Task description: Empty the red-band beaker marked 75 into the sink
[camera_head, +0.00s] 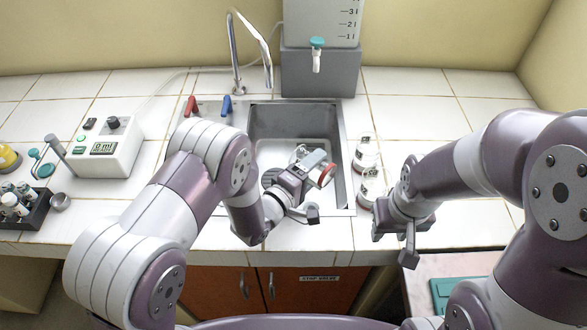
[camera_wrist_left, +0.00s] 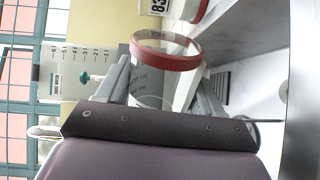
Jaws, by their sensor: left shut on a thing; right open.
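My left gripper (camera_head: 312,168) is shut on a clear glass beaker with a red band (camera_head: 327,175) and holds it over the sink (camera_head: 345,180). In the left wrist view the beaker (camera_wrist_left: 150,82) lies between the two fingers (camera_wrist_left: 160,85), with its red band at the end away from the palm. The beaker is tipped about onto its side. Its number is not readable, and I cannot tell whether liquid is in it or running out. My right gripper (camera_head: 408,245) is open and empty over the counter's front edge, right of the sink.
Two other red-band beakers stand on the counter right of the sink, one behind (camera_head: 366,152) and one in front (camera_head: 370,187). The wrist view shows one marked 83 (camera_wrist_left: 160,7). A faucet (camera_head: 238,60) and graduated tank (camera_head: 320,70) stand behind the sink. A control box (camera_head: 105,148) stands left.

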